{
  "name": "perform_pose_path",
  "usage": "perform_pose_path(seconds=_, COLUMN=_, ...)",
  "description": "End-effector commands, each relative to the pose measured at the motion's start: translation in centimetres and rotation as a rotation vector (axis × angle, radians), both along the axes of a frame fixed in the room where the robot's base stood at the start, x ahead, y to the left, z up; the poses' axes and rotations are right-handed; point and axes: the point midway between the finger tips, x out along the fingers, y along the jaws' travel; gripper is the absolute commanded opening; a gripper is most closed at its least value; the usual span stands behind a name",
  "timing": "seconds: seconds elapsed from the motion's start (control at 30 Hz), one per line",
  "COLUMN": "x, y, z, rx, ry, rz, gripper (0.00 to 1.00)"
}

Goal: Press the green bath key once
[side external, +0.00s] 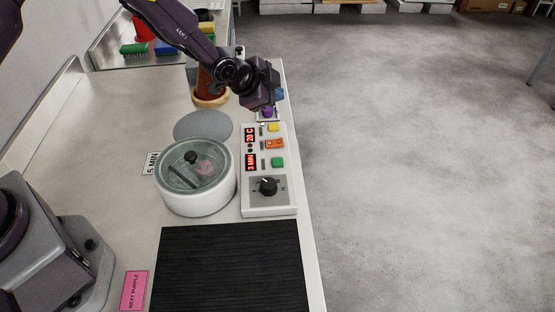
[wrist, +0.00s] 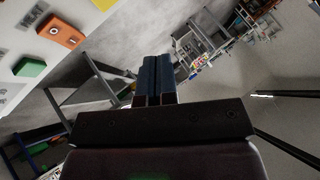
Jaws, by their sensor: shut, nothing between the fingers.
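The green key (side external: 277,162) is on the sloped white control panel (side external: 247,190), below an orange rocker switch (side external: 274,143) and a yellow key (side external: 273,127). In the wrist view the green key (wrist: 29,67) is at the left edge, beside the orange switch (wrist: 60,31). The panel displays read 20 C (side external: 250,135) and 3 MIN (side external: 250,162). A black knob (side external: 268,186) is at its near end. My gripper (side external: 279,94) is shut and empty, above the panel's far end and apart from the green key. Its blue fingers (wrist: 154,80) are together in the wrist view.
A white bath (side external: 196,203) with a glass lid and something pink inside stands left of the panel. A purple object (side external: 267,112) is just below my gripper. A grey disc (side external: 203,126), a black mat (side external: 230,268) and a pink NEXT PURPLE card (side external: 133,290) lie on the bench.

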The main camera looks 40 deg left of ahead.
Motion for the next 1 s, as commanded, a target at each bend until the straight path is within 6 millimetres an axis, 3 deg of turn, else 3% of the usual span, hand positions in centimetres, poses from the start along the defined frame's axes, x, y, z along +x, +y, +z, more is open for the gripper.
perform_pose_path(seconds=0.33, x=0.1, y=0.0, z=0.3, rx=-0.001, ry=-0.005, rz=-0.001, gripper=0.00)
perform_pose_path(seconds=0.47, x=-0.4, y=-1.8, z=1.4, rx=-0.055, ry=-0.009, rz=0.005, gripper=0.00)
perform_pose_path(seconds=0.7, x=-2.7, y=-5.4, z=2.8, rx=-0.558, ry=0.080, rz=0.434, gripper=0.00)
perform_pose_path(seconds=1.0, x=-5.2, y=-7.7, z=3.6, rx=-1.182, ry=0.222, rz=1.050, gripper=0.00)
